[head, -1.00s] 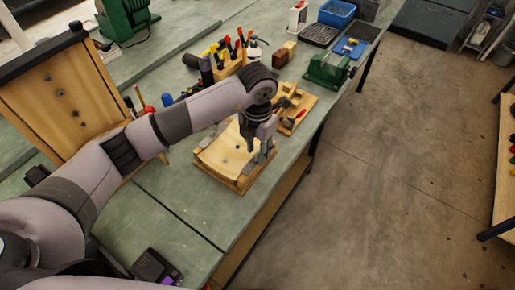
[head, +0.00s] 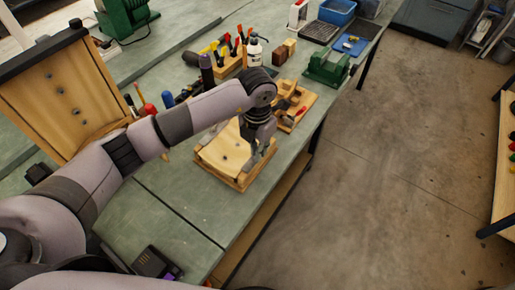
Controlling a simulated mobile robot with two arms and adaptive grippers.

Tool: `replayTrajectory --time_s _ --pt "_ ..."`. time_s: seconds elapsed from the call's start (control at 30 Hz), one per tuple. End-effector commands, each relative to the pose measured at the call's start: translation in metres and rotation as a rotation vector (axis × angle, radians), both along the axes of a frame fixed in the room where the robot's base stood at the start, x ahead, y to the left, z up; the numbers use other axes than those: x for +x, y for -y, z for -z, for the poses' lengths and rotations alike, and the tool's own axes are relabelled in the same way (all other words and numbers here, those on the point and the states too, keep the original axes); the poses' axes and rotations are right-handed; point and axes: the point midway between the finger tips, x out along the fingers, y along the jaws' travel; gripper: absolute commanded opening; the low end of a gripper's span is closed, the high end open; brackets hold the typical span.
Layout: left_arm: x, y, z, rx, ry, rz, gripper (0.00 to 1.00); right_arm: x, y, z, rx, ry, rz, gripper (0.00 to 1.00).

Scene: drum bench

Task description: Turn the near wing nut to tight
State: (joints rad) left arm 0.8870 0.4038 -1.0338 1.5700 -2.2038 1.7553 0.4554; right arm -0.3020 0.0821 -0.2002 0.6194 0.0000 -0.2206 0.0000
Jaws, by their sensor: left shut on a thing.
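A pale wooden box-like piece (head: 222,158) with a light top and a wooden rim lies on the green bench. A grey metal piece shows at its left end. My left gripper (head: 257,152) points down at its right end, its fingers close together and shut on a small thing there. The near wing nut is not clear to see; the fingers cover that spot, so its angle cannot be told. My right gripper is not in view.
A tilted wooden panel (head: 64,92) stands at the left. Behind the arm are a tool block (head: 229,67), a white bottle (head: 254,51) and a green vise (head: 327,67). A wooden jig (head: 297,108) lies just beyond the gripper.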

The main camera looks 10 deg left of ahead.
Motion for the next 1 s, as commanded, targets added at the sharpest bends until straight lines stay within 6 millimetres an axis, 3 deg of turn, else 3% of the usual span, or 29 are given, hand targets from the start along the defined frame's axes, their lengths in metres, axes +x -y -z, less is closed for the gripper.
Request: replayTrajectory --time_s 0.27,0.53,0.8,0.83,1.0 --pt "0.0 0.001 0.0 -0.001 0.0 0.003 0.0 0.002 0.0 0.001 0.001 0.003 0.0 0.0" --pt "0.0 0.001 0.002 -0.002 0.002 0.108 0.0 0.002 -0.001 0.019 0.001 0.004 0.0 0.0" --pt "0.0 0.001 0.0 -0.002 0.0 0.119 0.0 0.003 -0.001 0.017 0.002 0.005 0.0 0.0" --pt "0.0 0.001 0.0 -0.002 0.0 0.119 0.12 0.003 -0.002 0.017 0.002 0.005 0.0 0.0" --pt "0.0 0.001 0.0 -0.002 0.0 0.117 0.23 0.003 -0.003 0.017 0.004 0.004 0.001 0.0"
